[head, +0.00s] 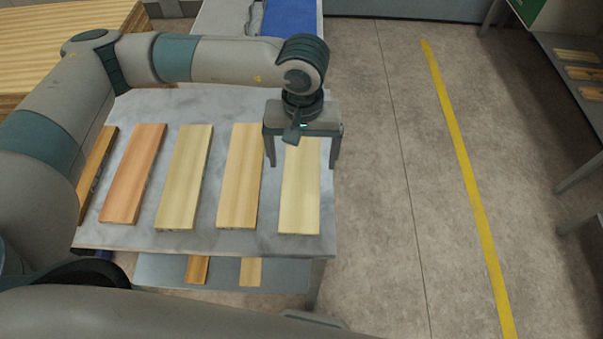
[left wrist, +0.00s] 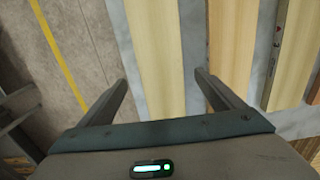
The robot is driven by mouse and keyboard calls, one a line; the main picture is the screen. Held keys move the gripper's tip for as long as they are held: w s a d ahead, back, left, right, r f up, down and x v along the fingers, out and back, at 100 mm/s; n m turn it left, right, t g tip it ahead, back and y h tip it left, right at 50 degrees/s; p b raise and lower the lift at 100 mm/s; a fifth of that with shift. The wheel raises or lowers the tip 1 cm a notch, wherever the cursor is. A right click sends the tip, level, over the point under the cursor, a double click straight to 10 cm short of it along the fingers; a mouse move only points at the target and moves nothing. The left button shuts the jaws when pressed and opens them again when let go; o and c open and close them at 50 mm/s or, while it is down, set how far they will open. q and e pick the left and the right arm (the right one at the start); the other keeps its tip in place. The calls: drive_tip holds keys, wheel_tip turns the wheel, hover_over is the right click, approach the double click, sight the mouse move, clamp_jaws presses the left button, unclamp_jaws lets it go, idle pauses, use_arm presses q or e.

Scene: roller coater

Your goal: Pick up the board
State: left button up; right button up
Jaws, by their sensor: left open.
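Several wooden boards lie side by side on a grey metal table (head: 220,236). The rightmost board (head: 300,200) is pale, and my left gripper (head: 301,160) is over its far half, fingers pointing down on either side of it. The gripper is open and empty. In the left wrist view the pale board (left wrist: 155,60) runs between the two fingers (left wrist: 164,82). Whether the fingers touch it, I cannot tell. To its left in the head view lie a light brown board (head: 240,185), a yellowish board (head: 184,185) and a reddish board (head: 134,180). My right gripper is not visible.
A lower shelf (head: 160,272) under the table holds more boards. A stack of wood (head: 60,40) stands at the back left, and a blue item (head: 290,18) lies behind the table. The floor with a yellow line (head: 460,155) is clear to the right; a rack (head: 570,85) stands beyond.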

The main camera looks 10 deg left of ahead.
sight(301, 174)
use_arm(q)
drive_tip(key=shift+s+f+p, duration=0.1)
drive_tip(key=shift+f+p, duration=0.4)
drive_tip(key=shift+p, duration=0.15)
wheel_tip(301, 174, down, 3)
drive_tip(key=shift+a+r+p, duration=0.1)
drive_tip(key=shift+p, duration=0.75)
drive_tip(key=shift+f, duration=0.55)
drive_tip(key=c, duration=1.3)
